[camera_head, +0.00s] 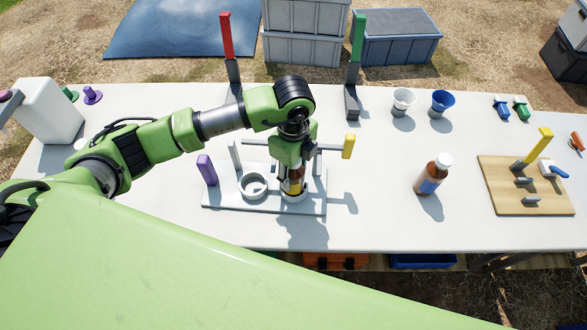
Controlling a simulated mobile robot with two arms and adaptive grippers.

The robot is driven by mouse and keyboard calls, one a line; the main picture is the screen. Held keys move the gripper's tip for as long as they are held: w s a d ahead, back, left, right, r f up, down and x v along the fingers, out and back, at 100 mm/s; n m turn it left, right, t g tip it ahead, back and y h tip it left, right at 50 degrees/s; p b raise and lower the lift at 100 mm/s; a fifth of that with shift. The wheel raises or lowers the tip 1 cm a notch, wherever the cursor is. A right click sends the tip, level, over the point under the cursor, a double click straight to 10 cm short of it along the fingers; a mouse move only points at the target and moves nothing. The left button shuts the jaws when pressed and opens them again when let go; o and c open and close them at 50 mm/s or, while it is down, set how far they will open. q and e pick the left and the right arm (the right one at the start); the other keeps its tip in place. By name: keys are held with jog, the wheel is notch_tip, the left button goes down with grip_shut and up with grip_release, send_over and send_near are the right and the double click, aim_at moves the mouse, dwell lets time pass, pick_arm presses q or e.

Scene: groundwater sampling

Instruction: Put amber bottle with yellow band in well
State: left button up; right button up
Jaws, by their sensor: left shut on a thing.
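The amber bottle with the yellow band (293,186) is upright in my left gripper (293,166), which is shut on it from above. Its lower end is at the right-hand round well (295,197) of the grey rack (225,201). I cannot tell whether its base rests on the bottom. The gripper hides its top. The left-hand well (253,185) is an empty ring. Another amber bottle (431,178), with a white cap and blue band, stands apart to the right. My right gripper is not in view.
A purple tag (207,170) stands on the rack's left end, and a yellow-ended bar (348,146) is beside my gripper. Red (226,40) and green (358,40) posts stand behind. A wooden board (500,200) lies right. The table between rack and board is mostly clear.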

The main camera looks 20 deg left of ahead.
pick_arm(q)
jog(key=shift+f, duration=0.15)
jog(key=shift+d, duration=0.1)
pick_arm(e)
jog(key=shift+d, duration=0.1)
pick_arm(q)
jog(key=shift+f, duration=0.1)
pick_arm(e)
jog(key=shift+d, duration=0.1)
pick_arm(q)
jog(key=o, duration=1)
jog(key=shift+f, duration=0.1)
jog(key=shift+o, duration=0.5)
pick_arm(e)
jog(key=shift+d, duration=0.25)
pick_arm(q)
jog(key=shift+r, duration=0.6)
notch_tip(320, 180, up, 11)
jog(key=shift+r+b, duration=0.1)
jog(key=shift+b, duration=1.15)
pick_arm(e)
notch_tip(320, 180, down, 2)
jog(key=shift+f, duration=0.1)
